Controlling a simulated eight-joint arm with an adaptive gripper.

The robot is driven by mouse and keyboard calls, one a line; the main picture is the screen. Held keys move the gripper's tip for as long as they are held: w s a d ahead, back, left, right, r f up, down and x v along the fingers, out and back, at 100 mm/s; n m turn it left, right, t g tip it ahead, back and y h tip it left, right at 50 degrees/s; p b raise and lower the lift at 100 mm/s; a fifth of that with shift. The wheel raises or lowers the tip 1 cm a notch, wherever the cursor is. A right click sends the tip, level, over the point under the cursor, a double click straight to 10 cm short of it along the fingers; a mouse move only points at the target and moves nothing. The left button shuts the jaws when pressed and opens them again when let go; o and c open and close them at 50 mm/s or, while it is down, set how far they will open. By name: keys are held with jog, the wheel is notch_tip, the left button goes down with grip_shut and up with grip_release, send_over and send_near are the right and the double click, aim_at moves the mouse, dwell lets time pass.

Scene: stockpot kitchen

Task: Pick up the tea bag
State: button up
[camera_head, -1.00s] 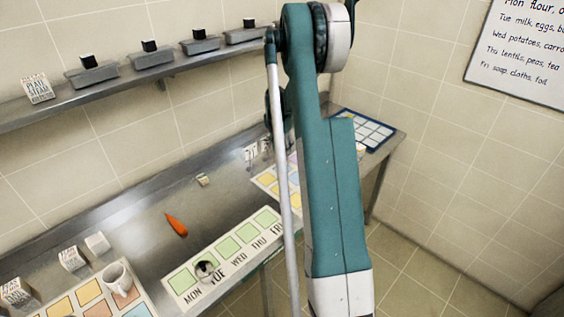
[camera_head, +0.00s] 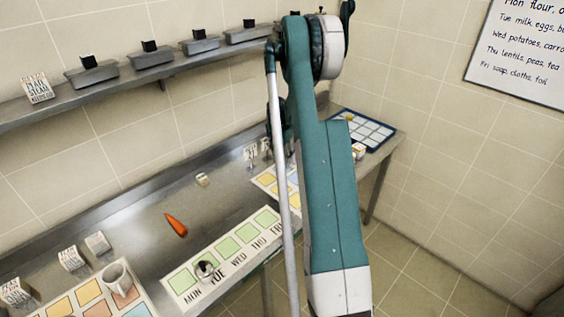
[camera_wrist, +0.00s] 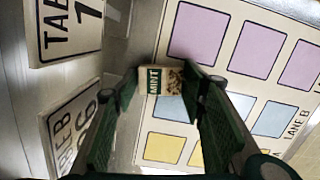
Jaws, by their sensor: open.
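A small tea bag packet labelled MINT (camera_wrist: 153,82) shows in the wrist view, at the edge of a card with coloured squares. It has a pale part and a dark green part. My gripper (camera_wrist: 158,73) is open, with one dark green finger on each side of the packet. I cannot tell whether the fingers touch it. In the head view my own arm hides the gripper and the packet.
Table signs (camera_wrist: 70,22) stand close on the left in the wrist view. The coloured card (camera_wrist: 172,127) lies beneath.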

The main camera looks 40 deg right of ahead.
aim_at(281, 159)
dwell(0.5)
jog(key=c, duration=0.4)
jog(key=shift+o, duration=0.2)
jog(key=shift+r, duration=0.15)
notch_tip(281, 159, up, 18)
jog(key=shift+p, duration=0.3)
jog(key=shift+a, duration=0.1)
dwell(1.1)
